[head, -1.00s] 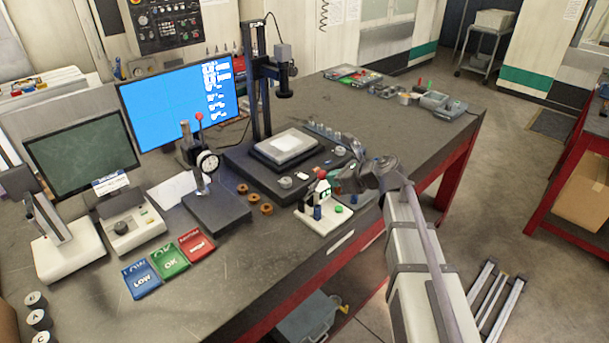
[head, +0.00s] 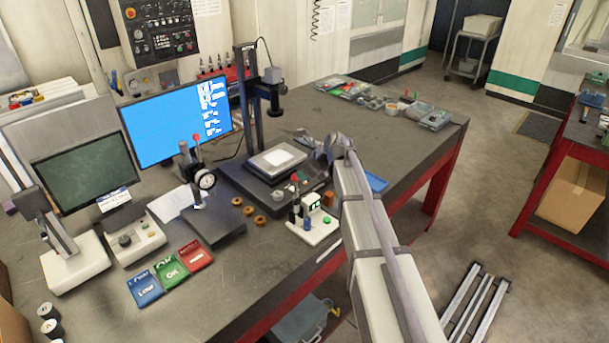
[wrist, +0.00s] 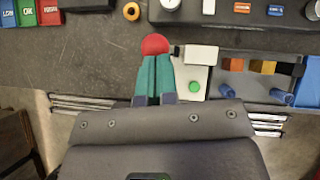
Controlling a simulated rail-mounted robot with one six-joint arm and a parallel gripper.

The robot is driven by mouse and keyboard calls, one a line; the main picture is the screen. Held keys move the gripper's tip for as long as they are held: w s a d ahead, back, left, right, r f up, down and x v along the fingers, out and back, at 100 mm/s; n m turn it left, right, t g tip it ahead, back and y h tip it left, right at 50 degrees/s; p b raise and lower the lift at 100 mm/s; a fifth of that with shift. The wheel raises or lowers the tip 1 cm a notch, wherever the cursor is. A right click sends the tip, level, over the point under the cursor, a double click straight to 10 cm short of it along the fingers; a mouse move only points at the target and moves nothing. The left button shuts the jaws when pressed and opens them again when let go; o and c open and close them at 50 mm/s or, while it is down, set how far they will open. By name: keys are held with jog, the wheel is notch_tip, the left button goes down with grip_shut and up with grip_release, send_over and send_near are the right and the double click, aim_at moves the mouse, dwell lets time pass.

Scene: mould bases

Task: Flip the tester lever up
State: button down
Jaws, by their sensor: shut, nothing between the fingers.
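The tester is a small white-based unit (head: 314,231) near the bench's front edge, with a green button and a blue cylinder. Its lever has a red ball knob (head: 294,178), which stands above the base at the left. In the wrist view the red knob (wrist: 155,44) shows right at the tips of my gripper (wrist: 155,60). My gripper's teal fingers are together, with nothing between them. I cannot tell whether they touch the knob. They cover the lever's shaft and part of the tester base (wrist: 194,105). In the head view my fingers are not clearly visible.
A measuring stand (head: 254,185) stands behind the tester, and a dial gauge stand (head: 213,226) is to the left. Brass rings (head: 249,210) lie between. LOW, OK and red trays (head: 171,270) sit at front left. A blue tray (head: 376,183) is right of my arm.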

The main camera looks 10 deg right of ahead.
dwell(0.3)
jog(key=s+d+f+p+v, duration=0.1)
jog(key=p+v, duration=0.8)
jog(key=v, duration=0.4)
